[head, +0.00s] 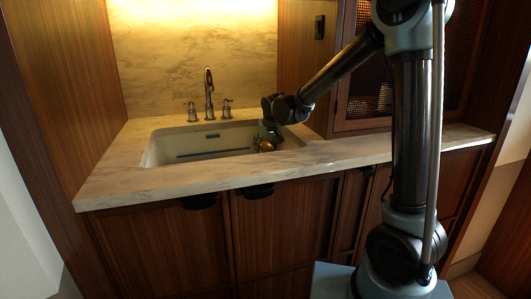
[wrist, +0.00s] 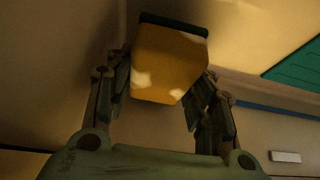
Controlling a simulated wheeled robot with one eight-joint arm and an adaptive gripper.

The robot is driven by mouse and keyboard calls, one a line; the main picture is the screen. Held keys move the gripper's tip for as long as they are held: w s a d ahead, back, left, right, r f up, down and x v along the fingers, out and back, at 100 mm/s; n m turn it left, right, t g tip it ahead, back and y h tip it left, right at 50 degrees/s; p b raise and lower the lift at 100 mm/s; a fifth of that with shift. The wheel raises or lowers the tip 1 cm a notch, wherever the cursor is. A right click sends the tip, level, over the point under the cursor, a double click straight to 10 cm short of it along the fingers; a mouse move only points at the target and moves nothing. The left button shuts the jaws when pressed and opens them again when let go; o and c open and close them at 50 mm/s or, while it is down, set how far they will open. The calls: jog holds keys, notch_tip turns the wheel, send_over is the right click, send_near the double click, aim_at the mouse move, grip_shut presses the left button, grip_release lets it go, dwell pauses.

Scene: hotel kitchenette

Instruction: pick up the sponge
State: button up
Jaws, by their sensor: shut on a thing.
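The sponge (wrist: 168,68) is a yellow block with pale patches and a dark green layer on its far edge, seen in the wrist view. My gripper (wrist: 165,85) is shut on it, with one finger at each side. In the head view, my gripper (head: 268,138) is at the right end of the sink basin (head: 165,148). A small yellow part of the sponge (head: 265,146) shows there beneath the gripper. I cannot tell whether the sponge touches the basin.
A faucet (head: 209,95) with two handles stands behind the basin. The marble counter (head: 130,180) runs along the front and is clear. A cabinet with a mesh front (head: 365,100) stands at the right. A green strip (wrist: 295,70) shows at the right of the wrist view.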

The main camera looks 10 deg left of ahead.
aim_at(264, 145)
jog(key=r, duration=0.9)
jog(key=shift+s+r, duration=0.2)
jog(key=shift+s, duration=0.1)
jog(key=s+a, duration=0.2)
jog(key=s, duration=0.7)
jog(key=s+a, duration=0.2)
jog(key=s, duration=0.7)
jog(key=shift+s+a, duration=0.25)
